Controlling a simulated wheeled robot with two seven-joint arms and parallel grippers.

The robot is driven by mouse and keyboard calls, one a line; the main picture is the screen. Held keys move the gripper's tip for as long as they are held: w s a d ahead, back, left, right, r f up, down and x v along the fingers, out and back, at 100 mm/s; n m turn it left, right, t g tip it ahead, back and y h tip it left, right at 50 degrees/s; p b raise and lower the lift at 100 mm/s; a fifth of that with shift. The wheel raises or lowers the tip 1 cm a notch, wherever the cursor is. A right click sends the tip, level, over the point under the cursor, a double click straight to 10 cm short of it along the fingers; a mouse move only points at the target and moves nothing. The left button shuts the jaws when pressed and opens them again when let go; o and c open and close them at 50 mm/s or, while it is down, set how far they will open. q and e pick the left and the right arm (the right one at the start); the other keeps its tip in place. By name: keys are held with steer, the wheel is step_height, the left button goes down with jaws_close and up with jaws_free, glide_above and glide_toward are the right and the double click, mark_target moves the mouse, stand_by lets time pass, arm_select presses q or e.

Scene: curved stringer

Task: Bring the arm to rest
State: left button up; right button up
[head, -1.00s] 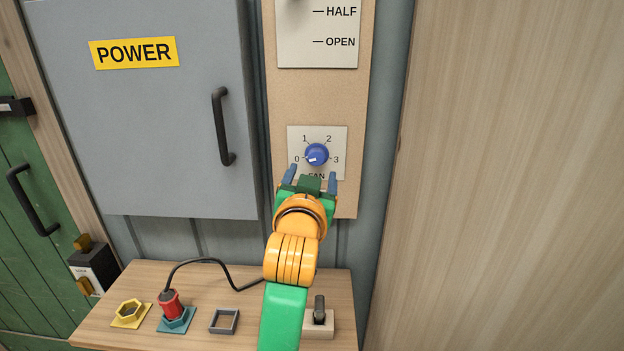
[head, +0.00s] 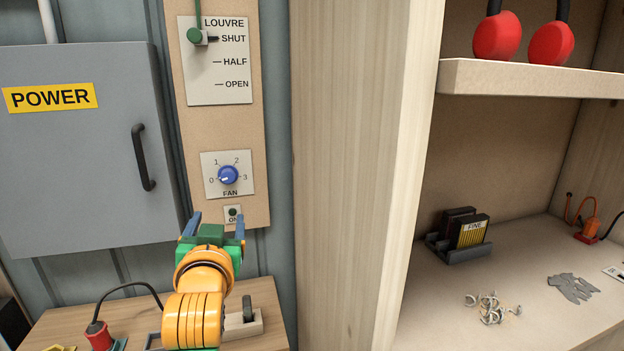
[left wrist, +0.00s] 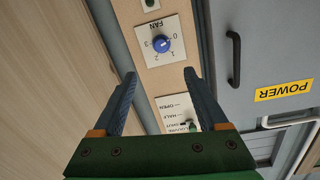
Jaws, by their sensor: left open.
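My left gripper (head: 212,228) is open and empty in the head view, just below the fan panel. Its two blue-grey fingers point up, one on each side of the small ON plate's height. In the left wrist view the gripper (left wrist: 159,92) also shows open, with nothing between its fingers. The blue fan knob (head: 228,174) is ahead of the gripper and apart from it; its white pointer is toward 0. The knob also shows in the left wrist view (left wrist: 161,43). My right gripper is in neither view.
A grey POWER cabinet (head: 80,150) is shut at left. A green louvre lever (head: 195,36) sits at SHUT. A red plug (head: 98,336) and a dark switch (head: 247,309) are on the bench below. A wooden shelf unit (head: 350,170) bounds the right.

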arm_select(q)
steer(key=w+d+f+m+g+h, duration=0.1)
steer(key=d+f+m+g, duration=0.1)
steer(key=f, duration=0.9)
steer(key=w+d+f+m+g+h, duration=0.1)
steer(key=f+g+h, duration=0.1)
steer(key=f, duration=0.9)
steer(key=s+f+m+g, duration=0.15)
steer(key=s+f, duration=0.25)
steer(key=f, duration=0.6)
steer(key=s+f+n+g, duration=0.1)
steer(key=s+f+g, duration=0.25)
steer(key=f, duration=0.65)
steer(key=s+a+f+g+h, duration=0.15)
steer(key=s+f+g, duration=0.25)
steer(key=s+f, duration=1.5)
steer(key=s+a+f+g, duration=0.1)
steer(key=s+a, duration=0.1)
steer(key=s, duration=0.8)
steer(key=s+a+f+g, duration=0.2)
steer(key=s, duration=0.9)
steer(key=shift+f, duration=0.2)
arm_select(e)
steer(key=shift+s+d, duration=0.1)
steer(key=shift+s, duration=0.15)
arm_select(q)
steer(key=shift+y, duration=0.25)
